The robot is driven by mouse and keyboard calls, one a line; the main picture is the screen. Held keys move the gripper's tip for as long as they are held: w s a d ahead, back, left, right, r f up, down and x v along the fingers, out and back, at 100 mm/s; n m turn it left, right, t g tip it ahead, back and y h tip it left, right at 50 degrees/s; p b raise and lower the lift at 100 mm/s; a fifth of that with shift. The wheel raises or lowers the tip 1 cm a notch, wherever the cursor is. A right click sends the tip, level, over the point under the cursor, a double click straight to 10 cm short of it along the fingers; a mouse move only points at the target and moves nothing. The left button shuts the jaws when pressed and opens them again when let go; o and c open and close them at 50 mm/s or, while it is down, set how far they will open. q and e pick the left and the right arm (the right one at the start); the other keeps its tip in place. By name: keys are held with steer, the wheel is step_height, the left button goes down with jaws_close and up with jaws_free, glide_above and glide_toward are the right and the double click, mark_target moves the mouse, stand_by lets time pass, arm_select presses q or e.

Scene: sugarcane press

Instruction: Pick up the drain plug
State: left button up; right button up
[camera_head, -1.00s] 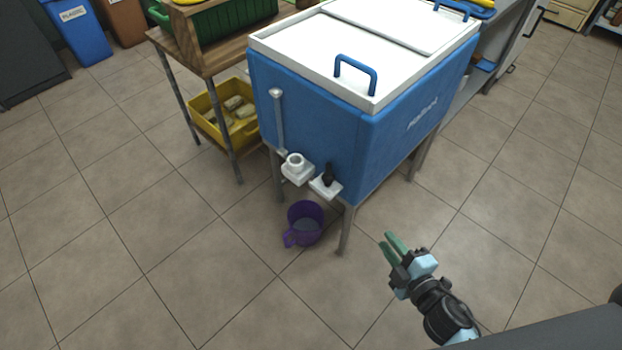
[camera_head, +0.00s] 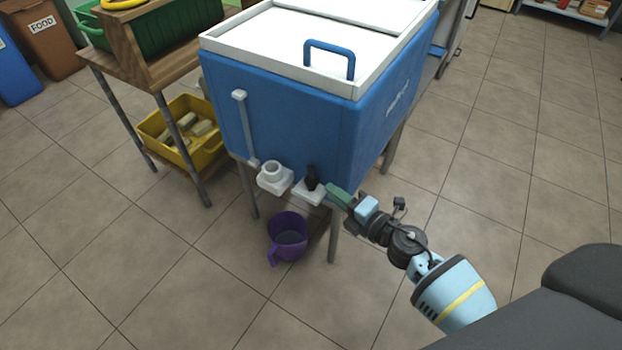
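A small dark plug (camera_head: 312,178), which looks like the drain plug, stands upright on a white holder (camera_head: 309,195) low on the front of the blue cooler (camera_head: 300,125). A white drain spout (camera_head: 272,172) is just left of it. My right gripper (camera_head: 337,194), with green fingers, is just right of the holder and points toward the plug. The fingers overlap in this view, so their gap and any contact with the holder cannot be judged. The plug still sits on the holder. My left gripper is out of view.
A purple jug (camera_head: 287,238) stands on the floor below the spout. The cooler's metal leg (camera_head: 333,240) is close below my gripper. A wooden table (camera_head: 150,70) with a yellow crate (camera_head: 205,157) beneath it is at left. The floor in front is clear.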

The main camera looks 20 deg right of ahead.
mark_target(312, 180)
steer(key=shift+b+x, duration=0.45)
steer(key=shift+x, duration=2.35)
jaws_close()
